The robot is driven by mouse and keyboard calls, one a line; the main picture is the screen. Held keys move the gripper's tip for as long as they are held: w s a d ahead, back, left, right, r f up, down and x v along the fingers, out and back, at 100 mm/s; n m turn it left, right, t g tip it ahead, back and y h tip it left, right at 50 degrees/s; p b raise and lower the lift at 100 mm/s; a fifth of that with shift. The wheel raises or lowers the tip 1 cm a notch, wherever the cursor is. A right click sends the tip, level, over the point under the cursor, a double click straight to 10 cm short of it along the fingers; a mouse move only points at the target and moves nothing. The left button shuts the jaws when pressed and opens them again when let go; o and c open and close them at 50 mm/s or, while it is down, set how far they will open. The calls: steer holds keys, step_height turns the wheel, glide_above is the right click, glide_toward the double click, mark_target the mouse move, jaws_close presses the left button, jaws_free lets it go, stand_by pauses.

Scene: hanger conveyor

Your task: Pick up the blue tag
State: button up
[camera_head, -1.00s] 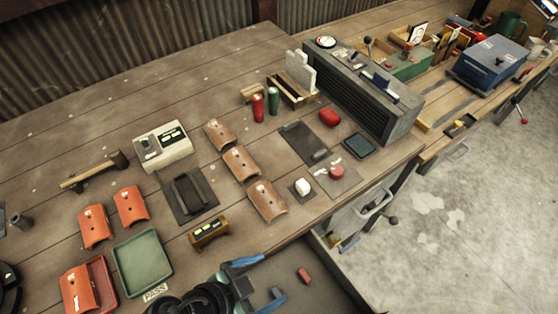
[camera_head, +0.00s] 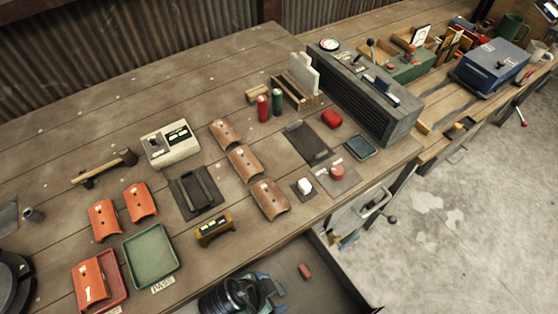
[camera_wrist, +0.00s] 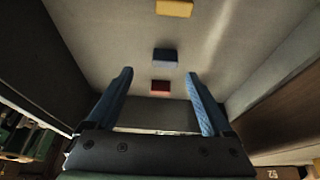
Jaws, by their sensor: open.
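The blue tag (camera_wrist: 165,54) is a small block lying on the grey drawer floor in the wrist view. It is beyond my fingertips, between a red tag (camera_wrist: 160,87) and a yellow tag (camera_wrist: 174,8). My gripper (camera_wrist: 158,76) has its two blue fingers spread apart with nothing held between them. In the head view my gripper (camera_head: 272,289) is over the open drawer at the bottom. The red tag also shows there (camera_head: 305,271), right of my gripper; I cannot make out the blue and yellow tags there.
The drawer's side walls (camera_wrist: 285,55) stand on both sides of my gripper. The workbench (camera_head: 90,140) lies above the drawer, holding orange and brown curved pieces, a green tray (camera_head: 151,256) and a grey machine (camera_head: 365,100). Concrete floor (camera_head: 460,200) is open at right.

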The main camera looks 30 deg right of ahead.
mark_target(279, 289)
steer(key=shift+w+x, duration=0.2)
steer(key=shift+x, duration=1.1)
steer(key=shift+w+x, duration=0.15)
steer(key=shift+x, duration=1.15)
steer(key=shift+a, duration=0.15)
jaws_close()
